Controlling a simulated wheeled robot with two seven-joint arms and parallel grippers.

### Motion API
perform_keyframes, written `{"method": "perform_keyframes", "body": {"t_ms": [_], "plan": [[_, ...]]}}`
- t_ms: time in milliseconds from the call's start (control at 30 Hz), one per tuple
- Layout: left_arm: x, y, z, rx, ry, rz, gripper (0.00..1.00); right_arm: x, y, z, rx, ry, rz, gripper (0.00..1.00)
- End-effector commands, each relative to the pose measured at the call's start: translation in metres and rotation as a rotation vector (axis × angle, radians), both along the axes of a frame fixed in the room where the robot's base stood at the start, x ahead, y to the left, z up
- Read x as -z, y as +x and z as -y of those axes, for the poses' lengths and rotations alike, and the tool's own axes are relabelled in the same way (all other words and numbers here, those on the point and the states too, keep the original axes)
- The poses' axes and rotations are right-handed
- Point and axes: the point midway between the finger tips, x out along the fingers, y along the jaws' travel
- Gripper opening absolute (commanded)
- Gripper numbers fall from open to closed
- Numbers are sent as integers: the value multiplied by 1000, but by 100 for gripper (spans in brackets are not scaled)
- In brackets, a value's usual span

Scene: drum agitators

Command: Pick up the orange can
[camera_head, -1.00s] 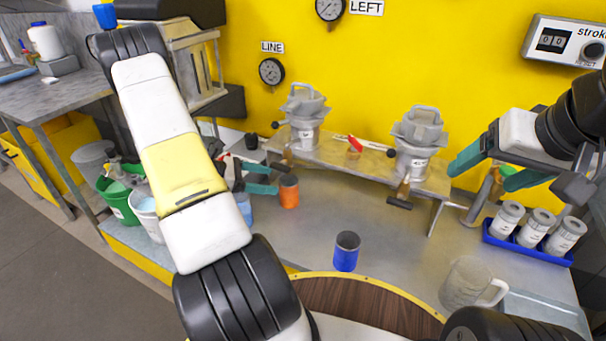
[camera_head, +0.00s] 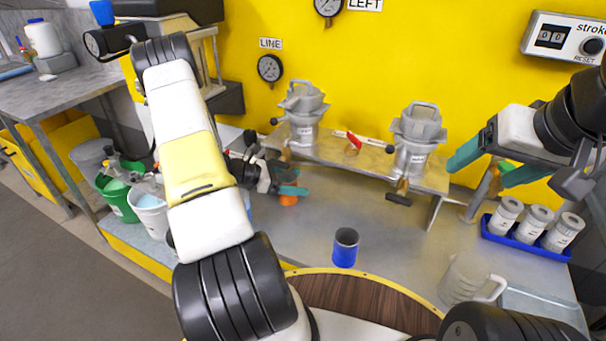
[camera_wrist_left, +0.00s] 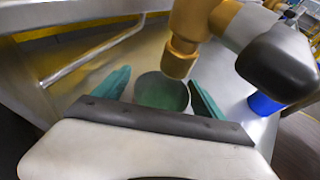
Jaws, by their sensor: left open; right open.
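The orange can (camera_head: 288,201) stands on the metal bench in the head view, mostly hidden behind my left gripper (camera_head: 292,181). Only a low strip of its orange side shows there. In the left wrist view, a round open-topped can (camera_wrist_left: 162,94) lies between the two spread teal fingers of my left gripper (camera_wrist_left: 158,90). The fingers are open, one on each side of it, and I cannot tell whether either touches it. My right gripper (camera_head: 492,165) is open and empty, above the bench at the right.
A blue can (camera_head: 344,250) stands near the bench's front edge. Two grey agitators (camera_head: 302,120) stand on a raised shelf behind. In the left wrist view, a brass-coloured fitting (camera_wrist_left: 183,48) hangs close to the fingers. A blue tray (camera_head: 515,240) of jars and a clear jug (camera_head: 464,280) are at right.

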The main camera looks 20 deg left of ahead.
Motion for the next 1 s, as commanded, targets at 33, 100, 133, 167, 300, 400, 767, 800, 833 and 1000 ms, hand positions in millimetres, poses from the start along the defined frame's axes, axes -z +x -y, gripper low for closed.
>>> {"method": "perform_keyframes", "body": {"t_ms": [33,100,133,167,300,400,767,800,833,1000], "plan": [[0,0,0,0,0,0,80,0,0,0,0,0,0,76],[0,0,0,0,0,0,72,0,0,0,0,0,0,76],[0,0,0,0,0,0,67,0,0,0,0,0,0,76],[0,0,0,0,0,0,61,0,0,0,0,0,0,76],[0,0,-1,0,0,0,33,0,0,0,0,0,0,76],[0,0,-1,0,0,0,15,0,0,0,0,0,0,76],[-4,-4,-1,-1,0,0,15,0,0,0,0,0,0,76],[-6,-6,-2,-1,0,0,15,0,0,0,0,0,0,76],[-8,-7,-2,-1,0,0,15,0,0,0,0,0,0,76],[-21,-25,-6,-3,1,0,15,0,0,0,0,0,0,76]]}}
